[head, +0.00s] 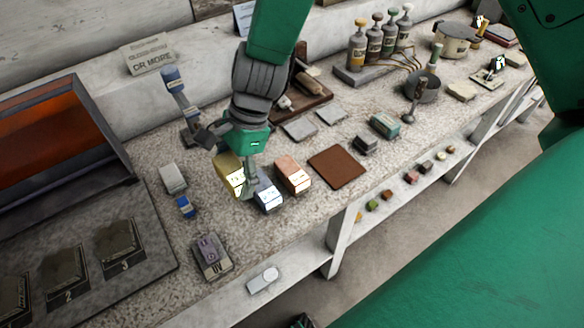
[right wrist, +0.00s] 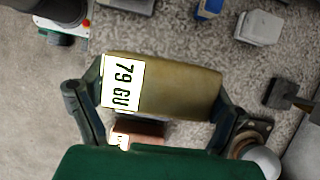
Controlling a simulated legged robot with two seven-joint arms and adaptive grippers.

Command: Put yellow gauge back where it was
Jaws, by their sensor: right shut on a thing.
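The yellow gauge (head: 226,164) is a dull yellow block with a white label. My right gripper (head: 238,168) is shut on it. In the right wrist view the yellow gauge (right wrist: 180,88) lies across between the two fingers of the right gripper (right wrist: 160,100), its label toward the left finger. In the head view it is just left of a blue-grey gauge (head: 267,195) and a copper gauge (head: 291,172); a finger partly covers it. I cannot tell whether it touches the bench. A bare brown pad (head: 336,167) lies right of the copper gauge. My left gripper is not in view.
A grey block (head: 172,178), a small blue item (head: 185,207) and a grey-purple device (head: 211,255) lie left and in front. A blue-headed hammer-like tool (head: 178,92) stands behind. Two flat grey plates (head: 299,129) lie behind the gauges. The bench's front edge is close.

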